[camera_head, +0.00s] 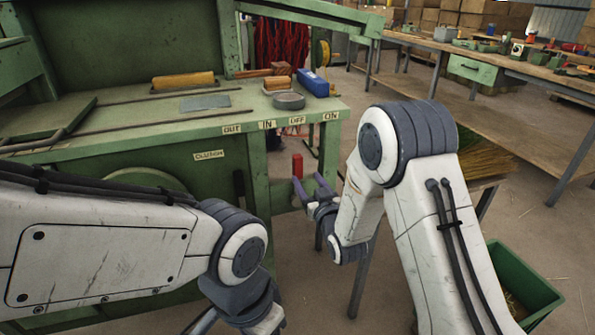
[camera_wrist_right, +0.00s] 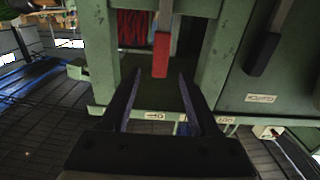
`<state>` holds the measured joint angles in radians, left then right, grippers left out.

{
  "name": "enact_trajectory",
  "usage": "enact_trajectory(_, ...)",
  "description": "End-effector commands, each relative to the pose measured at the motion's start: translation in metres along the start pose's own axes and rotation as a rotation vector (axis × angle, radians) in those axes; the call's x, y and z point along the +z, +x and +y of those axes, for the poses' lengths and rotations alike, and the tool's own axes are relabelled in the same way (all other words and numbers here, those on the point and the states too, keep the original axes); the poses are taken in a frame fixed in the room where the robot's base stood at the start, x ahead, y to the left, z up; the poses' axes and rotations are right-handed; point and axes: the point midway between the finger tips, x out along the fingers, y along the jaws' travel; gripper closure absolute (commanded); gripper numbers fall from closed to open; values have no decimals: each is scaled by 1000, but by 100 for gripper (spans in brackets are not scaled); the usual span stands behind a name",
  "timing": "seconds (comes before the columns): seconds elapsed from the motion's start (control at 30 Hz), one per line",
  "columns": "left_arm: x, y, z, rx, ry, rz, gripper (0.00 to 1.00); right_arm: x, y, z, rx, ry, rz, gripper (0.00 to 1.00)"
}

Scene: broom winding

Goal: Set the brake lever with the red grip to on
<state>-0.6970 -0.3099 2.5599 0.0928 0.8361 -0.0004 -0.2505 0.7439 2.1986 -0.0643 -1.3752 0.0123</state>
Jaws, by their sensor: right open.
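The brake lever's red grip (camera_head: 297,166) hangs by the right end of the green machine, below the OFF label (camera_head: 297,120) and left of the ON label (camera_head: 331,115) in the head view. My right gripper (camera_head: 309,180) is open close to the grip, its fingers pointing up toward it. In the right wrist view the red grip (camera_wrist_right: 161,55) shows just beyond and between the open fingertips (camera_wrist_right: 160,73); contact cannot be told. A black-gripped lever (camera_wrist_right: 262,53) stands beside it, near the CLUTCH label. My left arm's wrist shows at bottom left; its gripper fingers are out of view.
The green machine's top (camera_head: 350,105) carries a wooden roller (camera_head: 183,81), a grey round tin (camera_head: 289,101) and a blue box (camera_head: 313,83). A green bin (camera_head: 525,280) stands at lower right. A workbench (camera_head: 490,60) runs behind. Open floor lies between.

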Motion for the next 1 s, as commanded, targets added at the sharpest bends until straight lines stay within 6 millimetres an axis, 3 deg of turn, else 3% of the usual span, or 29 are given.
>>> enact_trajectory(0.2,0,5,0,0,0,0,50,0,43,-1,-1,0,2,38)
enact_trajectory(0.4,0,8,-1,0,0,0,50,1,73,-1,-1,0,0,38)
enact_trajectory(0.6,0,9,-1,0,0,0,50,0,86,-1,-1,1,-2,38)
enact_trajectory(0.87,1,9,-1,0,0,0,50,0,87,-1,-1,1,-3,38)
enact_trajectory(0.9,1,9,-1,0,0,0,50,0,87,-1,-1,1,-3,45)
enact_trajectory(1.0,1,9,-1,0,0,0,50,0,87,-1,-1,1,-3,83)
